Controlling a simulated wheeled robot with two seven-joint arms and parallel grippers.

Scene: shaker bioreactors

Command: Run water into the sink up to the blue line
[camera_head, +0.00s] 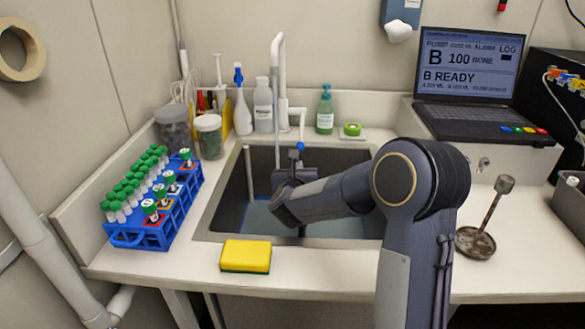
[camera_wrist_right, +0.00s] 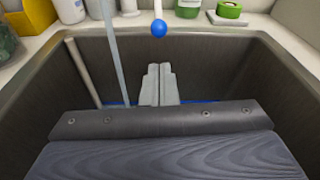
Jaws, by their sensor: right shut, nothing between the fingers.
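The sink (camera_head: 222,205) is a dark basin set in the white counter. A white tap (camera_head: 280,85) stands behind it, and a thin water stream (camera_head: 277,135) falls from its spout; the stream also shows in the wrist view (camera_wrist_right: 117,60). Bluish water (camera_head: 258,220) lies in the basin. Part of the blue line (camera_wrist_right: 196,101) shows on the far wall; my gripper hides much of it, and I cannot tell the water level against it. The tap's lever ends in a blue ball (camera_wrist_right: 159,28). My right gripper (camera_wrist_right: 158,68) is shut and empty over the basin, its fingertips just below the ball in the picture.
A pale upright tube (camera_head: 249,173) stands in the sink's left part. A yellow sponge (camera_head: 246,256) lies at the front edge. A blue tube rack (camera_head: 170,215), jars and bottles stand left and behind. A laptop (camera_head: 470,75) and a rusty stand (camera_head: 476,243) are at right.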

